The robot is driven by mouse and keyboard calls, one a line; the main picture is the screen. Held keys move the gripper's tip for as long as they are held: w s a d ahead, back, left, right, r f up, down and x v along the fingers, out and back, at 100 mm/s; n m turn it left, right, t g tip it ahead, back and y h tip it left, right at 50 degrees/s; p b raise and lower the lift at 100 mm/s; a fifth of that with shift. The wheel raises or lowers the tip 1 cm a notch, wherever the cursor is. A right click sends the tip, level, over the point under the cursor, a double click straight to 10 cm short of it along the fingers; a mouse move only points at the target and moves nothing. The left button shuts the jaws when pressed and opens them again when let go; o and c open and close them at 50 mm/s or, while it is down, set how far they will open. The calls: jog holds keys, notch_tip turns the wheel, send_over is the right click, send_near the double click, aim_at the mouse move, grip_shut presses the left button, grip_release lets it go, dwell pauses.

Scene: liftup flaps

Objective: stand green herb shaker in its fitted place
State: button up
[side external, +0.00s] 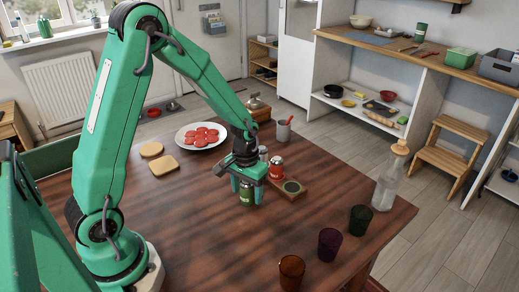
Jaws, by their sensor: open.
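The green herb shaker (246,194) stands on the dark wooden table, left of a small wooden holder. My gripper (243,181) points down over the shaker, with its fingers open around the shaker's upper part. The gripper hides the shaker's top, and I cannot tell whether the fingers touch it. The wooden holder (303,193) has a round, dark-looking spot (292,187) in its right part. A red shaker with a pale top (276,168) stands at the holder's back left, and another reddish one is partly hidden behind my gripper.
A plate of red slices (202,135), bread slices (164,164) and a grey cup (283,131) are farther back. A corked glass bottle (389,180) and several coloured glasses, one purple (329,244), stand near the table's right edge. Bare table lies in front of the shaker.

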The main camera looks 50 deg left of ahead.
dwell(0.5)
jog(key=c, duration=1.1)
jog(key=shift+r, duration=0.9)
notch_tip(320, 180, up, 2)
jog(key=shift+r, duration=0.2)
jog(key=s+d+r, duration=0.4)
jog(key=d+r, duration=0.2)
jog(key=d, duration=0.4)
jog(key=shift+s+d+r, duration=0.35)
jog(key=shift+s, duration=0.05)
